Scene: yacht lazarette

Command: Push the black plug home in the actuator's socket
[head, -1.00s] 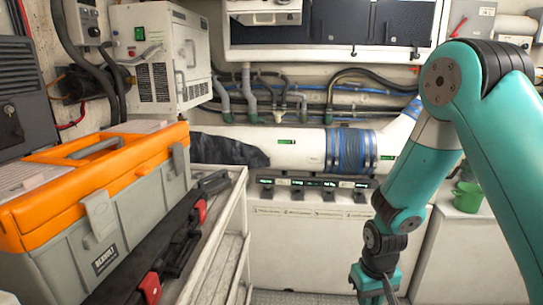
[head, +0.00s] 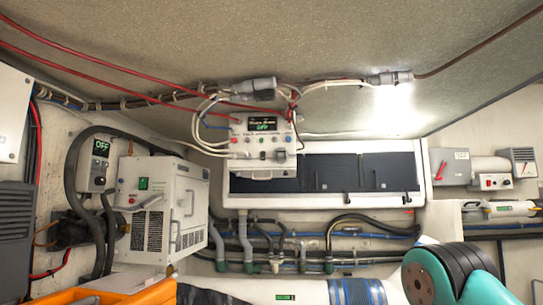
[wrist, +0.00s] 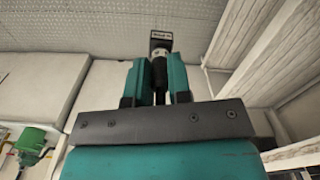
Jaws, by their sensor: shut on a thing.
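In the wrist view my gripper (wrist: 160,86) is shut on a small dark piece, which I take to be the black plug (wrist: 160,72). The piece stands between the two teal fingers. A pale band and a black labelled block (wrist: 161,43) show at or just beyond the fingertips; I cannot tell whether they belong to the plug. In the head view my gripper is out of the picture. I cannot make out the actuator's socket for certain in either view.
In the head view a white control box (head: 264,138) hangs under the ceiling with cables around it. A white cabinet unit (head: 162,205) stands left, and an orange toolbox lid (head: 125,292) below it. The wrist view shows a white shelf frame (wrist: 285,45) right and textured floor (wrist: 85,28).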

